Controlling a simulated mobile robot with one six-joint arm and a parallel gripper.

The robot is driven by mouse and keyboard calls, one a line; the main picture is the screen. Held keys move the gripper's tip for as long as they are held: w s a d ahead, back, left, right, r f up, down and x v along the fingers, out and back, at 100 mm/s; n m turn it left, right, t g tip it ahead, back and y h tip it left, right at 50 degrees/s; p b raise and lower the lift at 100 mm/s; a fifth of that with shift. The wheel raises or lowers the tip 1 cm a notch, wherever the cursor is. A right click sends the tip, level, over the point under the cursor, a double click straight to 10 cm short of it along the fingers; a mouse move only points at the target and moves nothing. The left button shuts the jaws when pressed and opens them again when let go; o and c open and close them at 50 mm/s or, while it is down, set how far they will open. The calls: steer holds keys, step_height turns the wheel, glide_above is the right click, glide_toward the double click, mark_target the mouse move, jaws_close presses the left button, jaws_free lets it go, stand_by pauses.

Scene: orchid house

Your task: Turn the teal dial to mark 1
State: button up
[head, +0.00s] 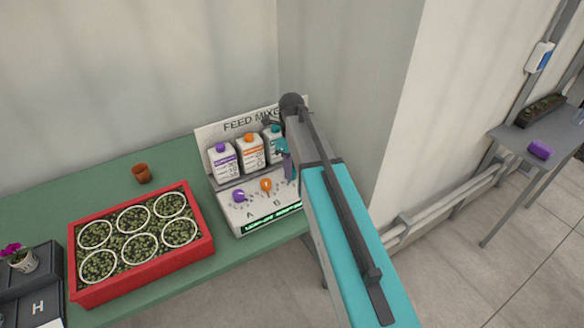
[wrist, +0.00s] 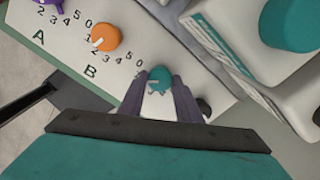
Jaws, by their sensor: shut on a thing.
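The teal dial (wrist: 159,76) sits on the white feed mixer panel (wrist: 205,60), at the end of the row with the orange dial (wrist: 105,38) and the purple dial (wrist: 45,2). My gripper (wrist: 160,84) is shut on the teal dial, one finger on each side. The numbers around the teal dial are mostly hidden by the fingers, so I cannot read its setting. In the head view my gripper (head: 287,167) is at the right end of the mixer (head: 244,218) and hides the teal dial.
Bottles with purple (head: 222,147), orange (head: 249,138) and teal caps (head: 275,129) stand behind the dials. A red tray (head: 205,240) of potted greens and a small brown pot (head: 141,173) are on the green table (head: 110,195). A wall corner (head: 345,110) is close on the right.

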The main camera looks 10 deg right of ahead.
steer(key=o, duration=1.1)
steer(key=shift+r+b, duration=1.65)
steer(key=shift+r, duration=5.3)
steer(key=shift+f, duration=0.1)
